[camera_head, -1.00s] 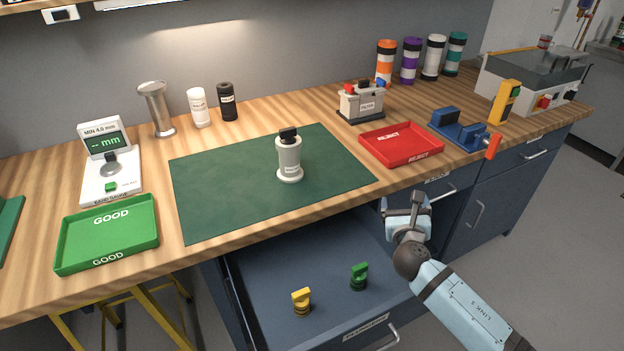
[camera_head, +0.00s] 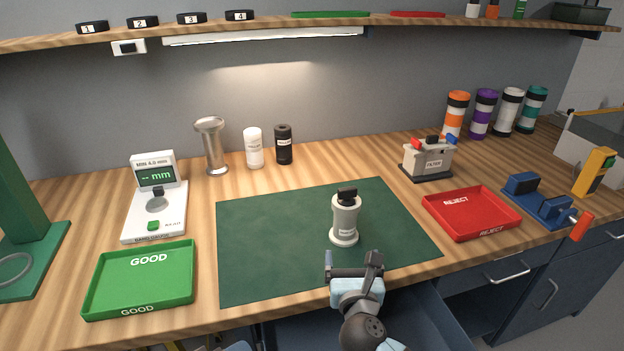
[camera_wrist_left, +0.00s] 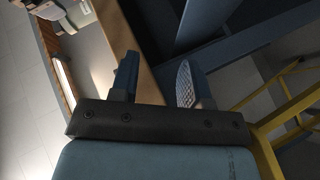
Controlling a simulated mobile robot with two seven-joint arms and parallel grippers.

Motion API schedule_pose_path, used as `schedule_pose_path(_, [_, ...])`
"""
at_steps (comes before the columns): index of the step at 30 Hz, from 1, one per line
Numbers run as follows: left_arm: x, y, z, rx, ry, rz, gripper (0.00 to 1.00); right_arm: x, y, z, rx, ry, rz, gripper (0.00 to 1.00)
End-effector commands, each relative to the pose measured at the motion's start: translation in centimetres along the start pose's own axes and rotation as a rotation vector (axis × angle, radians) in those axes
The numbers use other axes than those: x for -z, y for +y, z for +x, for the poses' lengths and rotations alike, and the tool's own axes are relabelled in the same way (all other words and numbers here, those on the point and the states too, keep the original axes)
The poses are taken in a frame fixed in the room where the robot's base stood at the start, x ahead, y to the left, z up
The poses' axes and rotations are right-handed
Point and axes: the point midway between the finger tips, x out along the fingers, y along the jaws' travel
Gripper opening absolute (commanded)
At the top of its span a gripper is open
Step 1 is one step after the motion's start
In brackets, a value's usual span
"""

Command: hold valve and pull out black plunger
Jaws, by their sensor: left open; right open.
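The valve (camera_head: 345,222) is a pale grey cylinder with a wider foot, standing upright on the green mat (camera_head: 270,240). The black plunger (camera_head: 347,194) sits in its top. My right gripper (camera_head: 354,262) is open and empty at the mat's front edge, just in front of the valve and apart from it. My left gripper (camera_wrist_left: 158,82) is open and empty in the left wrist view, near a wooden edge and blue cabinet parts. The left gripper does not show in the head view.
A green GOOD tray (camera_head: 140,282) and a white gauge (camera_head: 155,205) stand to the left. A red REJECT tray (camera_head: 470,212), a grey holder (camera_head: 428,162) and a blue fixture (camera_head: 540,203) stand to the right. The mat around the valve is clear. A drawer is open below.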

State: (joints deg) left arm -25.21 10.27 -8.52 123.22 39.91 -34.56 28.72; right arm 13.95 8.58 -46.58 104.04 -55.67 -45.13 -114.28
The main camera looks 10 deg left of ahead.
Motion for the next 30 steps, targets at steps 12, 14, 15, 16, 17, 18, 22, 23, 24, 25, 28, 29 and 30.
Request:
schedule_pose_path(12, [6.2,8.6,1.5,-0.247,-0.141,-0.36,0.43,0.0,0.0,0.0,0.001,0.0,0.0,0.87])
schedule_pose_path(14, [6.9,9.1,2.5,-0.247,-0.146,-0.297,0.43,0.0,0.0,0.0,0.001,0.0,0.0,0.87])
schedule_pose_path(15, [7.4,9.6,3.1,-0.248,-0.149,-0.254,0.43,0.0,0.0,0.0,0.001,0.0,0.0,0.87])
schedule_pose_path(16, [7.8,10.0,3.7,-0.247,-0.152,-0.219,0.43,0.0,0.0,0.0,0.001,0.0,0.0,0.87])
schedule_pose_path(17, [8.3,10.3,4.3,-0.247,-0.154,-0.182,0.43,0.0,0.0,0.0,0.001,0.0,0.0,0.87])
schedule_pose_path(18, [8.9,10.9,5.0,-0.248,-0.158,-0.132,0.43,0.0,0.0,0.0,0.001,0.0,0.0,0.87])
schedule_pose_path(22, [11.3,13.4,7.7,-0.248,-0.172,0.057,0.43,0.0,0.0,0.0,0.001,0.0,0.0,0.87])
schedule_pose_path(23, [11.9,14.0,8.4,-0.247,-0.177,0.106,0.43,0.0,0.0,0.0,0.001,0.0,0.0,0.87])
schedule_pose_path(24, [12.5,14.8,9.3,-0.244,-0.19,0.179,0.43,0.0,0.0,0.0,0.001,0.0,0.0,0.87])
schedule_pose_path(25, [12.9,15.4,10.0,-0.243,-0.205,0.236,0.43,0.0,0.0,0.0,0.001,0.0,0.0,0.87])
schedule_pose_path(28, [13.8,17.4,12.2,-0.244,-0.265,0.442,0.43,0.0,0.0,0.0,0.001,0.0,0.0,0.87])
schedule_pose_path(29, [14.1,18.0,12.8,-0.246,-0.283,0.505,0.43,0.0,0.0,0.0,0.001,0.0,0.0,0.87])
schedule_pose_path(30, [14.5,18.9,13.6,-0.249,-0.308,0.589,0.43,0.0,0.0,0.0,0.001,0.0,0.0,0.87])
